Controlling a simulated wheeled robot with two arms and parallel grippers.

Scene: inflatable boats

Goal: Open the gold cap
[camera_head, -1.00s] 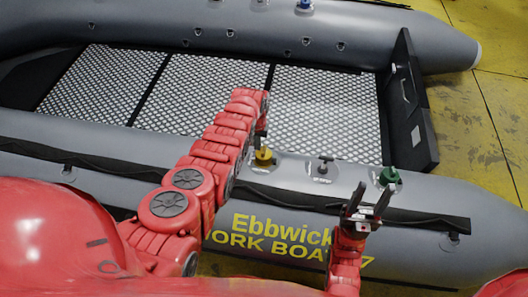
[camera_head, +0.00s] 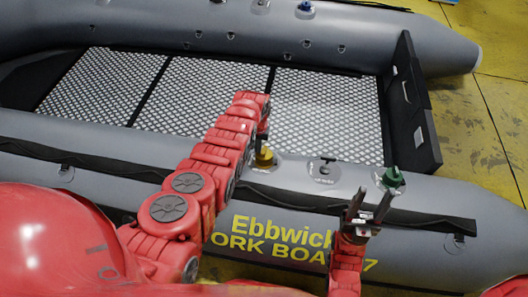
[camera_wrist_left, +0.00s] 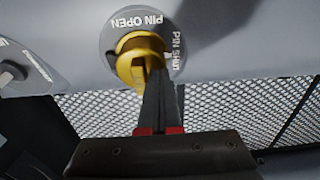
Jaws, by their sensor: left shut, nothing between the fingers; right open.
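The gold cap (camera_head: 264,156) sits on a round grey valve plate on the near tube of the grey boat. In the left wrist view the gold cap (camera_wrist_left: 143,57) has a raised ridge, and its plate reads "PIN OPEN" and "PIN SHUT". My left gripper (camera_head: 263,141) is right at the gold cap. Its dark fingers (camera_wrist_left: 161,88) are shut with nothing between them, and their tips overlap the cap's ridge in view; I cannot tell whether they touch. My right gripper (camera_head: 369,203) is open, pointing up in front of the near tube.
A dark cap (camera_head: 326,162) and a green cap (camera_head: 393,178) are to the right of the gold one; the green cap is close to my right fingertips. A metal mesh floor (camera_head: 325,115) lies behind the tube. A black transom board (camera_head: 412,105) stands at right.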

